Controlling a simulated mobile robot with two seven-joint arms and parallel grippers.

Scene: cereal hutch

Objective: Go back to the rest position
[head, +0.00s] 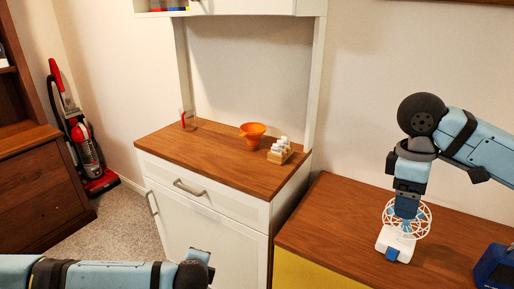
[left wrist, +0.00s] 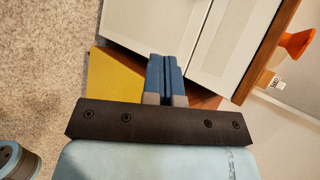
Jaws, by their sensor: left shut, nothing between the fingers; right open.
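My right gripper (head: 405,212) points down over the brown counter at the right in the head view. Its fingers are partly lost against a white wire wheel-like object (head: 424,218) on a white base. I see nothing held in it; whether it touches the wire object cannot be told. My left gripper (left wrist: 163,62) shows in the left wrist view with its blue fingers together and nothing between them. It is in front of the white hutch doors, with a yellow panel beside it. In the head view only my left arm shows along the bottom left edge.
The hutch counter (head: 165,144) bears an orange funnel (head: 252,131), a small rack of white-capped jars (head: 280,151) and a red-handled item (head: 184,120). A blue object (head: 496,268) sits at the lower right. A red vacuum cleaner (head: 85,150) stands left; carpet there is clear.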

